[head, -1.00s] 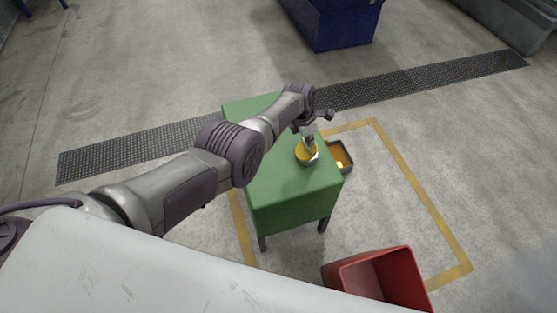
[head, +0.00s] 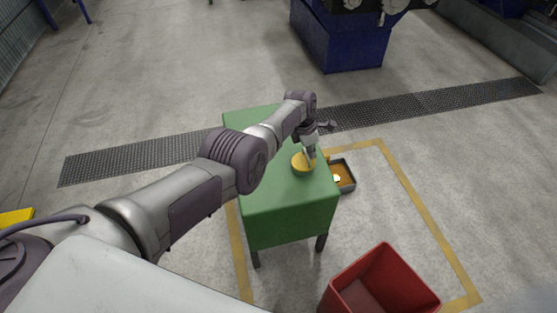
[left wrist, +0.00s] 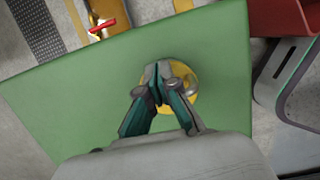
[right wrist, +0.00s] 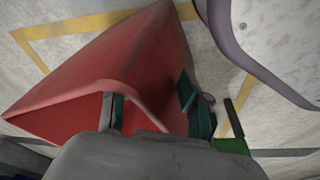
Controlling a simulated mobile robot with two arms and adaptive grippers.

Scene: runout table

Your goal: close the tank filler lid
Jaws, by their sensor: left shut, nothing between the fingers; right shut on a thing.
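The green tank (head: 275,215) stands on legs, with the round yellow filler lid (head: 298,165) on its top near the right edge. My left gripper (head: 310,157) is shut and empty, pointing down at the lid. In the left wrist view its closed fingertips (left wrist: 160,72) are over the lid (left wrist: 182,98) and hide part of it. I cannot tell if they touch, or whether the lid lies fully flat. My right gripper (right wrist: 155,108) shows only in the right wrist view, with its fingers shut on the wall of the red bin (right wrist: 110,75).
The red bin (head: 385,278) is at the front right of the tank. A dark tray with orange contents (head: 342,177) is beside the tank's right side. Yellow floor lines (head: 430,222) surround the area. A floor grate (head: 430,103) and blue machine (head: 345,40) are behind.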

